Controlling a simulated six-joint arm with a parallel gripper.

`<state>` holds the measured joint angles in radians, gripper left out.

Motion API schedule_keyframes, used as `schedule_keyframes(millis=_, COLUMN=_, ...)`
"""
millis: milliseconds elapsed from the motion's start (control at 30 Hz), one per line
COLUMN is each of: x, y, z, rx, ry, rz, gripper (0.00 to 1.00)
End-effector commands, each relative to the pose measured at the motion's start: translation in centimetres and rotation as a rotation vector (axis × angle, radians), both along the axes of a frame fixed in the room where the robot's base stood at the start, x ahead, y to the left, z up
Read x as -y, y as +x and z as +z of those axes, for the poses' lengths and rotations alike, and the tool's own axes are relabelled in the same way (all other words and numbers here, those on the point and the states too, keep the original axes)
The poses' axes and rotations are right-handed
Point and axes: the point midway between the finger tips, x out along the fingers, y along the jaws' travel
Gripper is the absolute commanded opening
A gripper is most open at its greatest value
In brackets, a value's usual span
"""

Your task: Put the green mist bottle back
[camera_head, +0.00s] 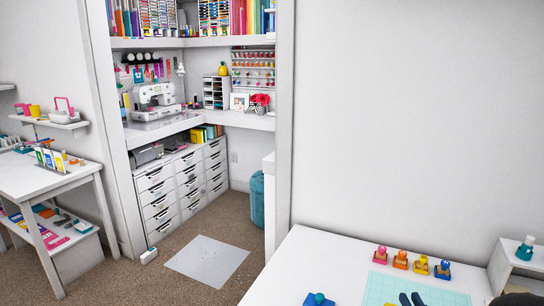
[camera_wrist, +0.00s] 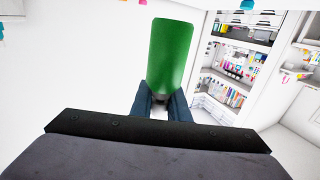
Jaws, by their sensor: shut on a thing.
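In the wrist view my gripper (camera_wrist: 166,92) is shut on the green mist bottle (camera_wrist: 172,55). Its two dark blue fingers hold the bottle near its narrower dark end, and the wide green body extends away beyond the fingertips. In the head view the green bottle does not show. Two dark blue pieces (camera_head: 411,298) at the bottom edge may be my fingers, but I cannot tell. A small bottle with a teal base and white top (camera_head: 527,247) stands on a white box at the right.
A white table (camera_head: 320,258) carries a light teal mat (camera_head: 380,284) and several coloured stamps (camera_head: 400,260) along its back edge. A white box (camera_head: 520,262) stands at its right. The closet (camera_head: 200,120) has crowded shelves. A side table (camera_head: 50,183) stands at far left.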

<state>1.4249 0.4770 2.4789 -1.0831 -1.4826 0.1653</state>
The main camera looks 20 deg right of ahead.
Motion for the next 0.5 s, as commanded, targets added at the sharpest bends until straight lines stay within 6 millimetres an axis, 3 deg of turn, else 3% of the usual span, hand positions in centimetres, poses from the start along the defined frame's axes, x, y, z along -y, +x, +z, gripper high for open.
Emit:
schedule_keyframes(millis=267, x=-5.9, y=3.7, z=-2.5, rx=0.000, ry=0.008, rz=0.190, gripper=0.00)
schedule_keyframes(millis=500, x=-14.7, y=7.3, z=-5.8, rx=-0.001, ry=0.010, rz=0.418, gripper=0.00)
